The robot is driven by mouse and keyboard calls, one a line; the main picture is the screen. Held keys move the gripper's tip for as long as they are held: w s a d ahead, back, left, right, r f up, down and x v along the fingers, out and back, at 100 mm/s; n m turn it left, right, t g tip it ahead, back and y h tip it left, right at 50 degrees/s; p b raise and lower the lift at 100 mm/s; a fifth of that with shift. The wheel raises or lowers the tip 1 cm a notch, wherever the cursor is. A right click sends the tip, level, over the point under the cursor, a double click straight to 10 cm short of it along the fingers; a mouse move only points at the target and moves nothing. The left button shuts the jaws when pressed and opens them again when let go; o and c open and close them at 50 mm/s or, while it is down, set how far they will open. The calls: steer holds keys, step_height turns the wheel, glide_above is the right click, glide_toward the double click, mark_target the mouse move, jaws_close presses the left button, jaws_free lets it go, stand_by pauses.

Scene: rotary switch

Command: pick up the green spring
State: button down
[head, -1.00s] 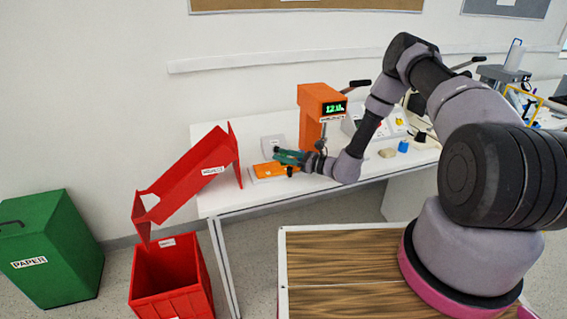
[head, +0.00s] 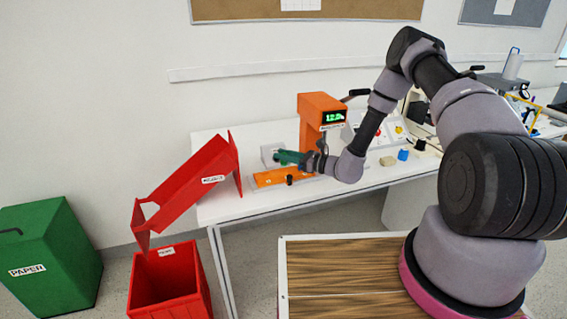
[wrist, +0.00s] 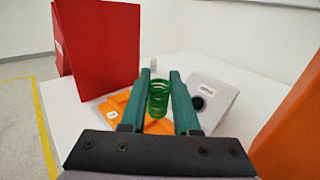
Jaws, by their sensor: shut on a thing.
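The green spring (wrist: 158,98) is a coil that stands upright between the two green fingers of my gripper (wrist: 161,88) in the wrist view. The gripper is shut on it, with a finger on each side. In the head view my gripper (head: 289,157) is over the table, above an orange tray (head: 262,178), to the left of the orange press. The spring cannot be made out in the head view. In the wrist view the orange tray (wrist: 113,109) lies below and behind the spring.
A grey box (wrist: 212,98) with a dark round opening stands right of the fingers in the wrist view. The orange press (head: 312,117) with a green display stands close to my gripper. A red chute (head: 192,180) is at the table's left end, above a red bin (head: 170,287).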

steer(key=v, duration=1.8)
steer(key=shift+f, duration=0.2)
steer(key=shift+a, duration=0.1)
